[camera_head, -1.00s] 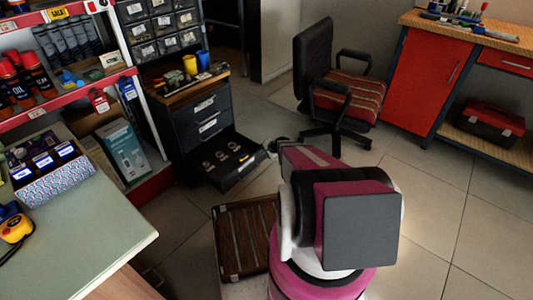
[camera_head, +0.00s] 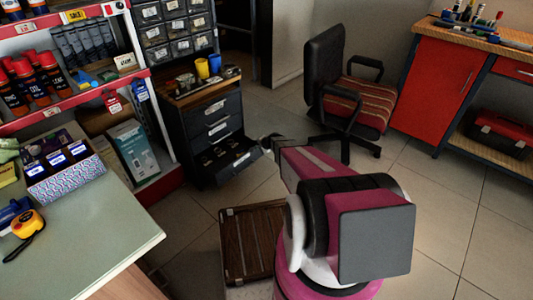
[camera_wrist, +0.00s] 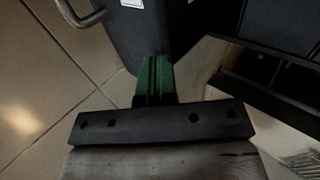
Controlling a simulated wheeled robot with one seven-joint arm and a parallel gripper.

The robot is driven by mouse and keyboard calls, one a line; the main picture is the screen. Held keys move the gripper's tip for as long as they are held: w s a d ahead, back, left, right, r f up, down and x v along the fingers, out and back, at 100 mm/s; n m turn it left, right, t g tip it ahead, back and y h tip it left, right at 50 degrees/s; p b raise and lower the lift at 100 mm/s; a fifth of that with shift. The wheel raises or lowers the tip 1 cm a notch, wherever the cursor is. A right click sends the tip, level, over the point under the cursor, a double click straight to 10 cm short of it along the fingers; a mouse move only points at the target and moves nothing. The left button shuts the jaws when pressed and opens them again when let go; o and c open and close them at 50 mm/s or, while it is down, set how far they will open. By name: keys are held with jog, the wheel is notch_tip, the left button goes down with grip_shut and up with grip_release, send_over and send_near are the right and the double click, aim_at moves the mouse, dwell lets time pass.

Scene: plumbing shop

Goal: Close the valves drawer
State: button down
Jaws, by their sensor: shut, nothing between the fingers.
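The bottom drawer (camera_head: 230,172) of the dark cabinet stands partly open, with small metallic parts inside. Its label is too small to read, so I cannot confirm it is the valves drawer. My gripper (camera_head: 268,142) is at the right end of the drawer's front, low beside the cabinet. In the wrist view, my gripper's green fingers (camera_wrist: 155,78) are shut with nothing between them. They overlap the edge of a dark front panel (camera_wrist: 150,35) with a metal handle (camera_wrist: 78,14). I cannot tell whether they touch it. Part of the open drawer's inside shows at the right.
The cabinet's wooden top (camera_head: 200,88) holds a yellow cup (camera_head: 202,68) and a blue cup (camera_head: 215,65). An office chair (camera_head: 345,95) stands to the right. A brown slatted case (camera_head: 248,243) lies on the floor in front. A green-topped counter (camera_head: 85,220) is at left.

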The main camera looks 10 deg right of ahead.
jog(key=w+a, duration=0.9)
jog(key=w, duration=0.3)
jog(key=shift+w, duration=0.25)
jog(key=shift+s, duration=0.1)
